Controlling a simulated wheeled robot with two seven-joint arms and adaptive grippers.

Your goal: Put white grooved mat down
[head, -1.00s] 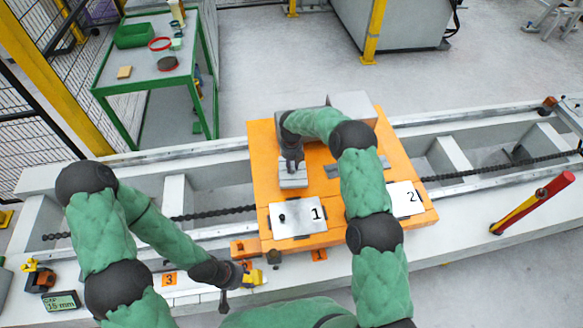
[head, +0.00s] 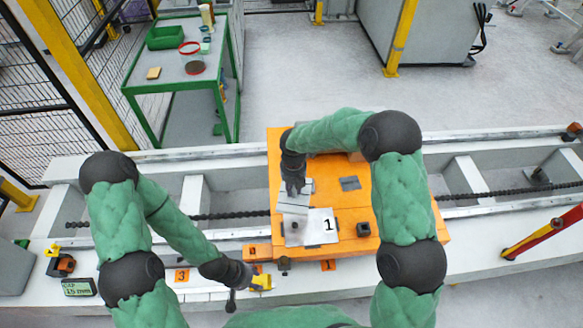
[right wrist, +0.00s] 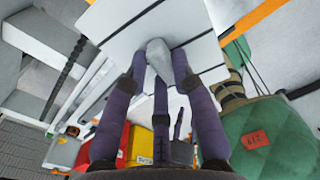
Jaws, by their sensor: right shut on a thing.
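The white grooved mat (head: 294,203) is under my right gripper (head: 293,188), over the orange table (head: 375,235) in the head view. It overlaps the upper left edge of the plate marked 1 (head: 322,232); I cannot tell whether it touches the plate. In the right wrist view the fingers of my right gripper (right wrist: 160,75) close around a grey rounded piece (right wrist: 158,55) against the mat's pale, line-grooved surface (right wrist: 120,25). My left gripper (head: 232,298) hangs apart from the mat at the bench's front edge; its finger opening is unclear.
A dark grey flat block (head: 350,183) and a small black piece (head: 363,229) sit on the orange table. A chain (head: 230,214) runs along the long pale bench. A green-framed side table (head: 180,85) stands at the back left.

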